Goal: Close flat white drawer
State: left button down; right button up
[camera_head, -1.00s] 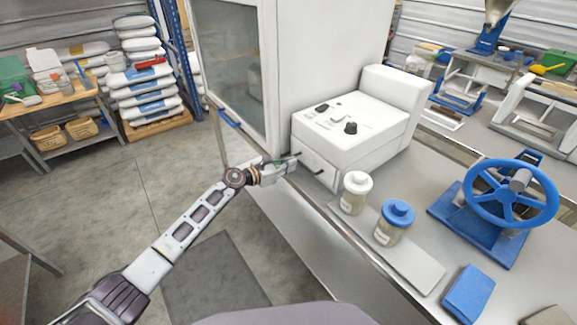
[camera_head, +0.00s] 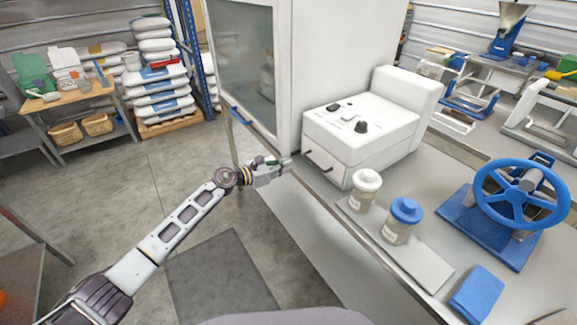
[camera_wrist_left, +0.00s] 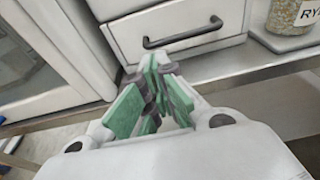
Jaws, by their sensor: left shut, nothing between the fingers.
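The flat white drawer (camera_head: 328,168) is in the lower front of a white box-shaped device on the bench. Its dark bar handle (camera_head: 319,161) runs across the front. The drawer front (camera_wrist_left: 220,18) looks flush or nearly flush with the device, and the handle (camera_wrist_left: 183,36) also shows in the left wrist view. My left gripper (camera_head: 286,163) is left of the drawer, off the bench edge, apart from the handle. Its green-padded fingers (camera_wrist_left: 160,68) are shut and empty, below and in front of the handle. My right gripper is not in view.
A white-lidded jar (camera_head: 364,190) and a blue-lidded jar (camera_head: 402,220) stand right of the drawer. A tall cabinet with a glass door (camera_head: 245,70) stands left of the device. A blue handwheel (camera_head: 522,193) is at the right. The floor left of the bench is clear.

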pick_arm(q)
jog(key=v, duration=0.7)
jog(key=shift+s+a, duration=0.15)
jog(key=shift+a, duration=0.1)
jog(key=shift+r, duration=0.1)
dwell(0.4)
